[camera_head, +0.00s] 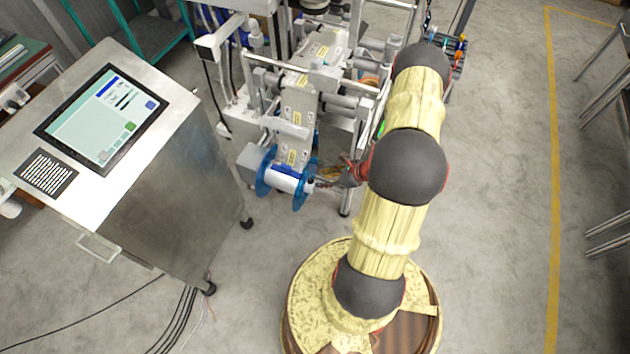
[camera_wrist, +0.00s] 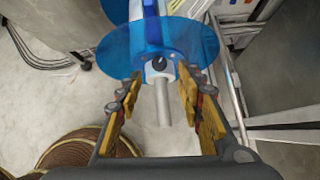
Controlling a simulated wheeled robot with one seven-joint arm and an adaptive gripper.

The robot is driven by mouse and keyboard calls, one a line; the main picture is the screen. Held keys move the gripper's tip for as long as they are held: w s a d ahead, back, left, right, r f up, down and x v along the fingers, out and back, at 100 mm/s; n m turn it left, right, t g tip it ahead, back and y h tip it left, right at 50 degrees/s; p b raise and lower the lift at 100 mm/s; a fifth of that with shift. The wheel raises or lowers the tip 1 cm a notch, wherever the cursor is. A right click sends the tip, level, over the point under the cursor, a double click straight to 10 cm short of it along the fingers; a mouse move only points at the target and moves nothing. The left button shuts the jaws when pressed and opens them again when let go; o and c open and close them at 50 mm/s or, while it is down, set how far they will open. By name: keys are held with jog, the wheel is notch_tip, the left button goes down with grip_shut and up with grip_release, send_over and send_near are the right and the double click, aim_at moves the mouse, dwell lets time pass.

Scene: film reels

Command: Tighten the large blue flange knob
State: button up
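The large blue flange (camera_wrist: 112,52) is a translucent blue disc. In the wrist view it faces me near the top centre, with a small black knob (camera_wrist: 159,63) on its blue and white hub. A grey shaft (camera_wrist: 163,104) sticks out from below the knob towards me. My gripper (camera_wrist: 160,80) is open, with one yellow finger on each side of the shaft. The fingertips are close to the hub; I cannot tell whether they touch it. In the head view the flange (camera_head: 304,190) is at the near end of a white roll, and my gripper (camera_head: 328,182) is beside it, partly hidden.
A second blue disc (camera_head: 265,172) is at the roll's far end. The grey machine frame (camera_head: 322,75) rises behind. A metal console with a screen (camera_head: 103,118) stands to the left. The concrete floor (camera_head: 490,230) to the right is clear up to a yellow line.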

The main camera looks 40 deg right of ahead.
aim_at(311, 181)
jog(key=shift+b+x, duration=0.8)
jog(key=shift+x, duration=1.95)
jog(key=shift+w+r, duration=0.1)
jog(key=shift+r, duration=0.05)
jog(key=shift+c, duration=1.2)
grip_shut()
